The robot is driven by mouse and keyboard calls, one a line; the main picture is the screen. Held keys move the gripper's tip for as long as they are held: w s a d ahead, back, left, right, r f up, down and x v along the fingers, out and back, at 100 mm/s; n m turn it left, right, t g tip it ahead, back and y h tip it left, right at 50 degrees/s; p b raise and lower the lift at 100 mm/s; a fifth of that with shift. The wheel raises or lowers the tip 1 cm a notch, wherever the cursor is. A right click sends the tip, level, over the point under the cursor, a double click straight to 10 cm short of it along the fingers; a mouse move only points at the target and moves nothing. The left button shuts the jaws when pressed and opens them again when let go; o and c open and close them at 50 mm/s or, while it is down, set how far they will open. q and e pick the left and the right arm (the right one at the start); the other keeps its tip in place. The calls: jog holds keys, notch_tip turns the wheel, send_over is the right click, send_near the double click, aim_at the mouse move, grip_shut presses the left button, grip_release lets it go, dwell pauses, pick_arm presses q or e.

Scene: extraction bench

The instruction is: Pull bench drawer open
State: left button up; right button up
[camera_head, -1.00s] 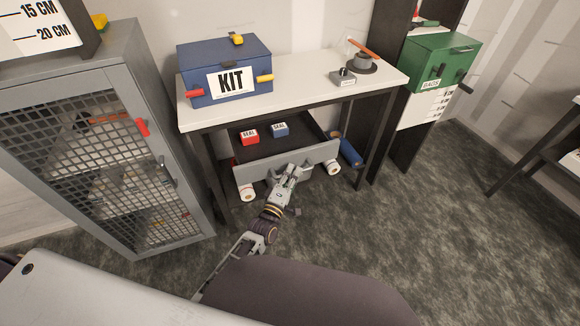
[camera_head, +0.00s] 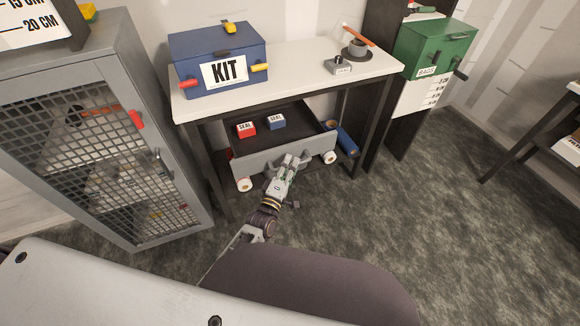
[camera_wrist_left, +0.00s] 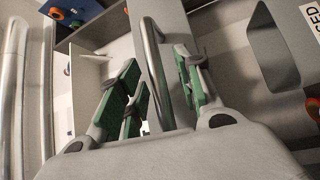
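The bench drawer (camera_head: 270,158) stands pulled out under the white-topped bench (camera_head: 300,72), with its dark inside showing. A red SEAL box (camera_head: 246,130) and a blue SEAL box (camera_head: 275,122) lie in it. My left gripper (camera_head: 291,161) is at the middle of the drawer front. In the left wrist view, the metal drawer handle (camera_wrist_left: 152,52) runs between the green-padded fingers of the left gripper (camera_wrist_left: 160,90). The fingers are apart, with gaps visible beside the bar. Whether either finger touches the handle cannot be told. My right gripper is not in view.
A grey mesh-door cabinet (camera_head: 130,90) stands close on the left. A blue KIT box (camera_head: 196,55) is on the bench. Paper rolls (camera_head: 243,185) lie on the lower shelf. A green BAGS box (camera_head: 437,45) is at right. Carpet (camera_head: 400,230) in front is clear.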

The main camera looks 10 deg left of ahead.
pick_arm(q)
jog(key=v, duration=1.2)
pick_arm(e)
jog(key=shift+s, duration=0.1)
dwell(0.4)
pick_arm(q)
jog(key=shift+f, duration=0.1)
dwell(0.5)
